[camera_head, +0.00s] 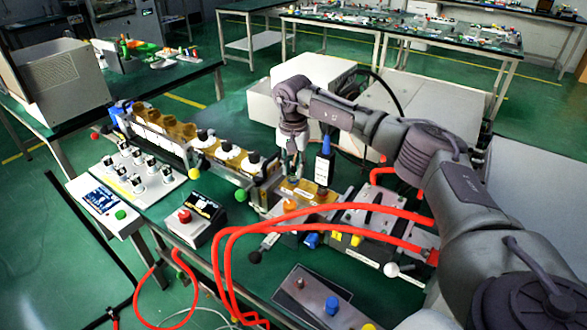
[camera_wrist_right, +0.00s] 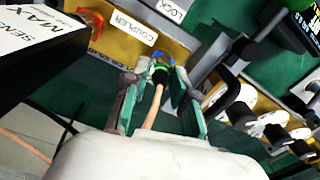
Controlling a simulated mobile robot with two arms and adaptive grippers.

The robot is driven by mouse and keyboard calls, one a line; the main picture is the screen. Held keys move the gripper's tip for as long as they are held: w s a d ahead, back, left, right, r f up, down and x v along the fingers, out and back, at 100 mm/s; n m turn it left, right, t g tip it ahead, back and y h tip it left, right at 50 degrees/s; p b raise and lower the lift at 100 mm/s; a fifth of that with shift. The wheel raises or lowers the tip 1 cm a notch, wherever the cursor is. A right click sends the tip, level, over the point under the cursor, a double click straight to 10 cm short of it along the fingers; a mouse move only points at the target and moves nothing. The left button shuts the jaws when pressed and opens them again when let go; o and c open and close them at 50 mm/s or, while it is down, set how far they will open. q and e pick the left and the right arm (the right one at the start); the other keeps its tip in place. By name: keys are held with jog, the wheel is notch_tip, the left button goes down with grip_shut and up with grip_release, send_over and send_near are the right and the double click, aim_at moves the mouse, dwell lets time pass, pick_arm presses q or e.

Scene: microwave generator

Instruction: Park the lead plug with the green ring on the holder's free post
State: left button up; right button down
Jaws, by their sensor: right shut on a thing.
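My right gripper (camera_head: 291,176) points down over the brass-coloured bench assembly. In the right wrist view, its jaws (camera_wrist_right: 160,100) are shut on the lead plug (camera_wrist_right: 160,74), which is dark with a green ring. A tan lead runs from the plug toward the camera. The plug's far end is at a blue ring on the brass block labelled COUPLER (camera_wrist_right: 147,36); I cannot tell whether it is seated. A dark plate (camera_head: 311,291), seemingly the holder, lies at the bench front. It has a small brownish stub (camera_head: 300,283), a blue knob (camera_head: 332,305) and a yellow one (camera_head: 368,327). My left gripper is not in view.
Red tubes (camera_head: 330,211) arch between my right gripper and the plate. A black box (camera_wrist_right: 38,50) stands close to the jaws in the wrist view. A row of black-and-white knobs (camera_head: 228,151) and a red-button box (camera_head: 187,218) are to the left.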

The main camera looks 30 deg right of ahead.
aim_at(293, 166)
jog(key=n, duration=0.5)
jog(key=shift+f, duration=0.1)
dwell(0.4)
jog(key=c, duration=0.9)
grip_release()
jog(key=shift+r, duration=0.2)
notch_tip(293, 166, up, 12)
jog(key=shift+f, duration=0.1)
jog(key=shift+f, duration=0.15)
